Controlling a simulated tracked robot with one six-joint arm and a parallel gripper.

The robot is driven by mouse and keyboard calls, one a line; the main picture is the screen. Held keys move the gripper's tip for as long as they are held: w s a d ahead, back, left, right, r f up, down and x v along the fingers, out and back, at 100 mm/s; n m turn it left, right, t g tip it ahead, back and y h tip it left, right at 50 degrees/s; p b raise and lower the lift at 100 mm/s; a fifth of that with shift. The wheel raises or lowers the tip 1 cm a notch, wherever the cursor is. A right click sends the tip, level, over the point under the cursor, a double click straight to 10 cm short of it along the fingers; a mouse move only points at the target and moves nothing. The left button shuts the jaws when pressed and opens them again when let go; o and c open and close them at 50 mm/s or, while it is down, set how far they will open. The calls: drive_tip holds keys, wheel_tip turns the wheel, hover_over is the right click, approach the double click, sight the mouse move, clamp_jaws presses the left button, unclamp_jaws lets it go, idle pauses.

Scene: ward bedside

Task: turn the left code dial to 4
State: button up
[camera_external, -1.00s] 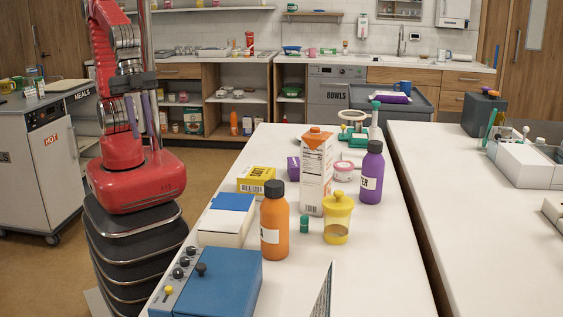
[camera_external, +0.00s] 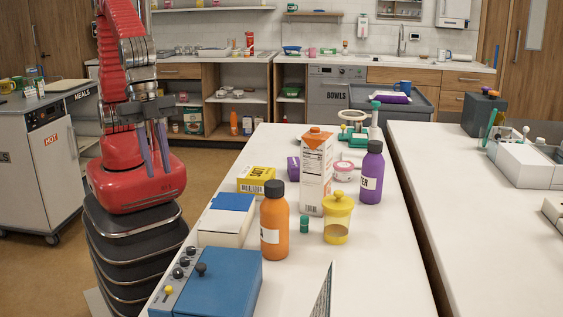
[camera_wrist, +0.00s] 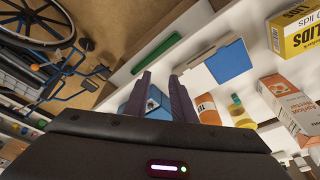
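The blue box (camera_external: 218,284) sits at the near left corner of the white table. The dial numbers are too small to read, and I cannot tell which is the left code dial. My gripper (camera_external: 158,173) hangs in the air left of the table, up and away from the box, fingers pointing down. In the wrist view the fingers (camera_wrist: 160,75) are apart and empty. Part of the blue box (camera_wrist: 157,98) shows between them, partly hidden.
A white box with a blue top (camera_external: 227,215) stands just behind the blue box. An orange bottle (camera_external: 274,225) stands to the right, with a yellow-lidded jar (camera_external: 338,218) and carton (camera_external: 317,172) beyond.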

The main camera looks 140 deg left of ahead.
sight(190, 248)
drive_tip(key=w+d+r+t, duration=0.1)
drive_tip(key=w+r, duration=0.2)
drive_tip(key=w, duration=0.9)
drive_tip(key=shift+w+d+n+t, duration=0.4)
drive_tip(key=shift+f, duration=0.1)
drive_tip(key=x, duration=1.4)
drive_tip(key=shift+s, duration=0.1)
drive_tip(key=shift+c, duration=0.3)
clamp_jaws()
